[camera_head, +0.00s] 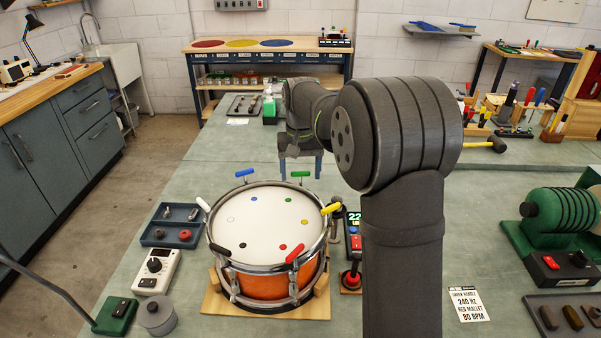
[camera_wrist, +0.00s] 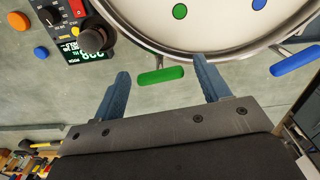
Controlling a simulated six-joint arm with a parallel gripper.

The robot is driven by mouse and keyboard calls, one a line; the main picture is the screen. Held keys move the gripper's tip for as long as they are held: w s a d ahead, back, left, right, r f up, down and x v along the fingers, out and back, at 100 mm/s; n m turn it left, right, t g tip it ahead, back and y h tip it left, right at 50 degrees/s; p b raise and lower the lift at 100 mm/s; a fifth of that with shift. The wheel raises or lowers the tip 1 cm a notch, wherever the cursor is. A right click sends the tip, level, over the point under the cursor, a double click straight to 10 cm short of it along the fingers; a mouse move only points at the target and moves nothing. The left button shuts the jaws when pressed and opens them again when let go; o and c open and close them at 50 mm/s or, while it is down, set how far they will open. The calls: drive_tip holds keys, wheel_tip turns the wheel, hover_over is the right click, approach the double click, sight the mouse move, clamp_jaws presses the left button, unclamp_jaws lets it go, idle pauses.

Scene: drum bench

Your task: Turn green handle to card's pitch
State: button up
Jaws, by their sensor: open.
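The drum (camera_head: 266,220) has a white head, an orange shell and coloured handles around its rim. The green handle (camera_head: 300,174) is on the far side of the rim. In the wrist view the green handle (camera_wrist: 160,75) lies crosswise between the blue fingertips of my gripper (camera_wrist: 161,67), with gaps on both sides. My open gripper (camera_head: 304,171) also shows at the drum's far edge in the head view. The card (camera_head: 467,303) reads green handle, 240 Hz, red mallet, 80 BPM. A lit green display (camera_wrist: 86,53) beside the drum seems to start with 22; its last digit is unclear.
The blue handle (camera_head: 245,172) and yellow handle (camera_head: 331,208) flank the green one on the rim. A green machine (camera_head: 560,215) stands right. The bench beyond the drum is mostly clear.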

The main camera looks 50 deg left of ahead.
drive_tip(key=shift+f, duration=0.4)
drive_tip(key=shift+c, duration=0.4)
drive_tip(key=c, duration=0.9)
drive_tip(key=shift+m, duration=0.4)
drive_tip(key=m, duration=0.3)
drive_tip(key=shift+m, duration=2)
